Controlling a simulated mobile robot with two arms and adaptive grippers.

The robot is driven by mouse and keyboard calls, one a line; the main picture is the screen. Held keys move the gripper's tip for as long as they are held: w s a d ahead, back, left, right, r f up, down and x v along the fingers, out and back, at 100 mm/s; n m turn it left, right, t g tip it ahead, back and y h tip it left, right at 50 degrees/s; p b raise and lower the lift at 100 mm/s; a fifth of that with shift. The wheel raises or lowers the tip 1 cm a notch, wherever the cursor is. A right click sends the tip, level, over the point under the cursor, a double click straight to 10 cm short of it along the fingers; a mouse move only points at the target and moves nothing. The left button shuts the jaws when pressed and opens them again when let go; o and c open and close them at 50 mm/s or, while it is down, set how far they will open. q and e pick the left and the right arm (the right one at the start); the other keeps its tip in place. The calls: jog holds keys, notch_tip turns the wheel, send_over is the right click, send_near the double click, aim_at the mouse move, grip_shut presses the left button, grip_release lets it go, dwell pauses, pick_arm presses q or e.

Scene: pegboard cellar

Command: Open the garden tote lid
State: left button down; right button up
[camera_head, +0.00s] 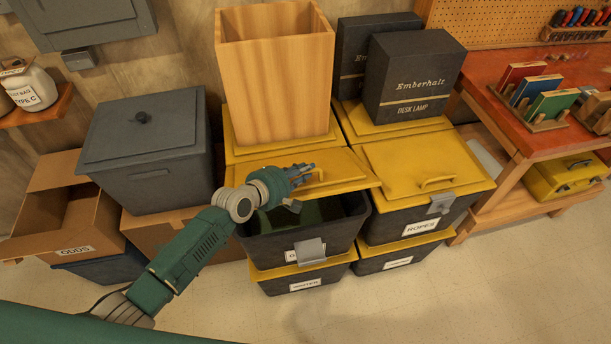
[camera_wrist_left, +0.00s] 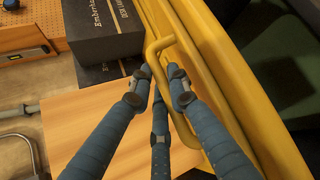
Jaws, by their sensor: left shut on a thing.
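The garden tote (camera_head: 350,230) is a dark bin in the front of the stack; its front label is partly hidden by a grey latch (camera_head: 312,249). Its yellow lid (camera_head: 350,170) is tilted up at the front, so the dark inside with something green (camera_head: 308,212) shows. My left gripper (camera_head: 303,175) is shut on the lid's yellow handle. The wrist view shows the blue fingers (camera_wrist_left: 165,82) at the handle (camera_wrist_left: 159,45), with the lid (camera_wrist_left: 215,60) beside them. My right gripper is not in view.
A tall wooden box (camera_head: 275,85) stands behind the lid. Dark Emberhalt boxes (camera_head: 415,75) stand behind the ropes tote (camera_head: 415,180) on the right. A grey lidded bin (camera_head: 150,150) and an open cardboard box (camera_head: 60,205) are left. The floor in front is clear.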

pick_arm(q)
jog(key=shift+w+a+r, duration=0.2)
jog(key=shift+w+r, duration=0.3)
jog(key=shift+r, duration=0.35)
jog(key=shift+w+a+r+p, duration=0.3)
jog(key=shift+w+r+p, duration=0.35)
jog(key=shift+w+r, duration=0.2)
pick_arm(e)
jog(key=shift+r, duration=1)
